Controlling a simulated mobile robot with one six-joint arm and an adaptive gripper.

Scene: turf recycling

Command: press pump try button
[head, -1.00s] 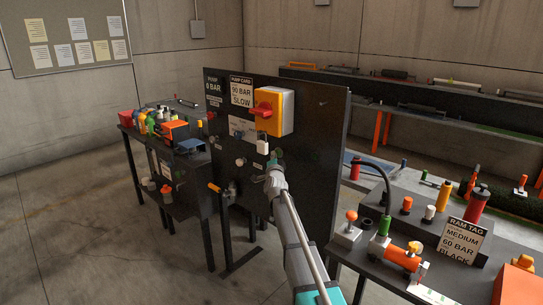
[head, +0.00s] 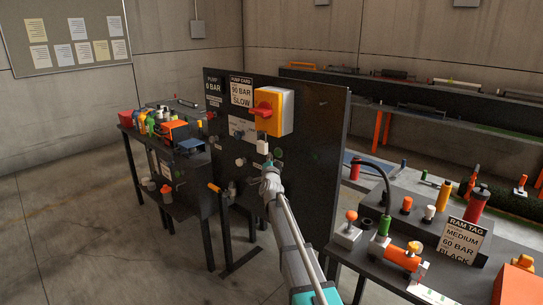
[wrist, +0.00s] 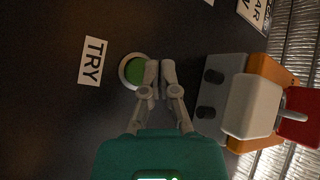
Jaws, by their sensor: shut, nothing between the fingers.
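The try button is a round green button (wrist: 133,71) with a pale ring, next to a white TRY label (wrist: 92,61) on the dark panel in the wrist view. My gripper (wrist: 153,74) is shut and empty. Its fingertips overlap the right edge of the button in that view; I cannot tell whether they touch it. In the head view my gripper (head: 268,168) is at the lower middle of the panel (head: 318,130), below the yellow switch box. I cannot make out the try button for sure there.
A yellow switch box with a red handle (head: 263,110) sits on the panel; the box also shows right of my fingers in the wrist view (wrist: 262,68). A pump card (head: 241,91) is at its left. A bench with a ram tag (head: 463,240) stands right.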

